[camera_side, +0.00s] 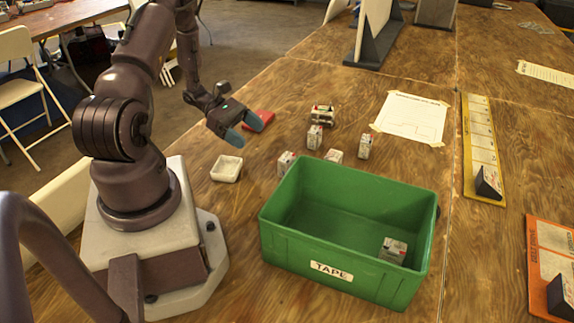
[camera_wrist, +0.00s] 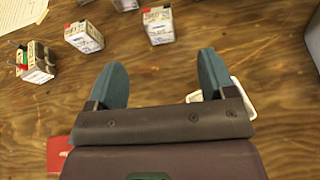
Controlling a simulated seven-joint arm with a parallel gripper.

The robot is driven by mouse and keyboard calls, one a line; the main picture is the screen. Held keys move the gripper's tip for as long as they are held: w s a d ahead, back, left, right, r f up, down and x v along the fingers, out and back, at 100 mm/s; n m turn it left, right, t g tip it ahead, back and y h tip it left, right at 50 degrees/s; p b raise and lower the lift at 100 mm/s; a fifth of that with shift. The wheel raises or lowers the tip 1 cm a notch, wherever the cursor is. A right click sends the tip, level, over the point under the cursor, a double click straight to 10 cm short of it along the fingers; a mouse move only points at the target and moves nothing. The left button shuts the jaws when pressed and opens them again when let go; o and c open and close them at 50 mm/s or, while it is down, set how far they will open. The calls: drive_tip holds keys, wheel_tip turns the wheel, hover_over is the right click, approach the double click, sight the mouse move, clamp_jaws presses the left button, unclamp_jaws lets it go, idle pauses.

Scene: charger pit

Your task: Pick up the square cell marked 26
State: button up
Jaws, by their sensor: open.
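Several small boxy white-and-grey cells stand on the wooden table between my gripper and the green bin: one (camera_side: 315,137), one to its right (camera_side: 365,146), one lower (camera_side: 334,156), and one against the bin's left wall (camera_side: 285,162). Another cell (camera_side: 392,250) lies inside the bin. In the wrist view a cell (camera_wrist: 159,25) is ahead of the fingers, with another (camera_wrist: 84,37) left of it. Their print is too small to read, so I cannot tell which is marked 26. My gripper (camera_side: 243,130) is open and empty above the table; its fingers (camera_wrist: 162,78) are apart, touching no cell.
The green bin (camera_side: 325,284) labelled TAPE stands front centre. A small white tray (camera_side: 227,168) and a red object (camera_side: 259,119) are near my gripper. A metal-framed block (camera_side: 322,113) stands behind the cells. Taped paper (camera_side: 411,117) and a yellow board (camera_side: 481,145) lie right.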

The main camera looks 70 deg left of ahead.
sight(283, 155)
drive_tip(key=x, duration=0.7)
drive_tip(key=shift+w+d, duration=0.2)
drive_tip(key=shift+d, duration=0.1)
drive_tip(key=shift+x, duration=2.7)
drive_tip(key=shift+w+a, duration=0.15)
drive_tip(key=shift+a, duration=0.05)
drive_tip(key=shift+c, duration=0.4)
drive_tip(key=c, duration=1)
